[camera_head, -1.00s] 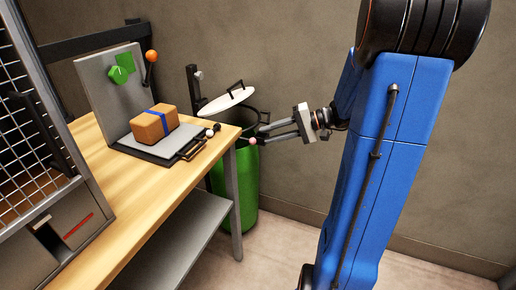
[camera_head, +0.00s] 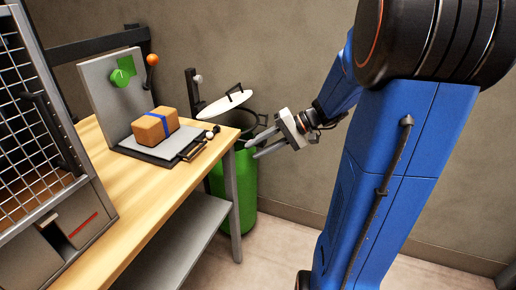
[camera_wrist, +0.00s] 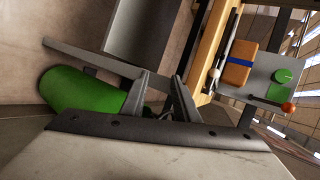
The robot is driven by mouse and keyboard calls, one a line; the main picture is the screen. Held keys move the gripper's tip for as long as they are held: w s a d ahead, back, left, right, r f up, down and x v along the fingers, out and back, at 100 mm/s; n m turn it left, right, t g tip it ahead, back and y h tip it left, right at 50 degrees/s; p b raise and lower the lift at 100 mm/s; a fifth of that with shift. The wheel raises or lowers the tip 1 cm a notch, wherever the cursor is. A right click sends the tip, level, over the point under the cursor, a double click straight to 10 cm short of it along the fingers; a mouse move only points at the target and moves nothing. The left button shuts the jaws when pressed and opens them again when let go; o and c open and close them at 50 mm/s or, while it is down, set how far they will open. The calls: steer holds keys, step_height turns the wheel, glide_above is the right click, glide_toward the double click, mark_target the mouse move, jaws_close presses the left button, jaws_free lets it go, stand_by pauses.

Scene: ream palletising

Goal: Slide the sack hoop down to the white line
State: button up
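A green bin (camera_head: 237,190) stands on the floor beyond the bench's right end. A dark rim or hoop (camera_head: 257,119) shows at its mouth; I cannot tell which part is the sack hoop. A white lid with a black handle (camera_head: 223,104) is tilted above the mouth. I cannot make out a white line. My gripper (camera_head: 252,149) is in front of the bin, fingers apart with nothing seen between them. In the wrist view my gripper (camera_wrist: 159,75) also shows a gap, with the green bin (camera_wrist: 85,90) to the left.
A wooden bench (camera_head: 130,190) is left of the bin, with a grey lower shelf (camera_head: 180,245). On it are a brown package with a blue band (camera_head: 154,126), a grey stand (camera_head: 104,88) and an orange ball lever (camera_head: 152,60). A mesh cage (camera_head: 25,150) is at far left.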

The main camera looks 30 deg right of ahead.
steer(key=w+d+f+m+t, duration=0.2)
steer(key=w+d+t, duration=0.3)
steer(key=d, duration=0.8)
steer(key=w+d+f+m+t, duration=0.25)
steer(key=w+d, duration=0.45)
steer(key=d, duration=0.5)
steer(key=r+x, duration=0.1)
steer(key=x, duration=1.5)
steer(key=shift+w+a, duration=0.25)
steer(key=shift+w, duration=0.15)
steer(key=shift+r+t, duration=0.1)
steer(key=shift+t, duration=0.15)
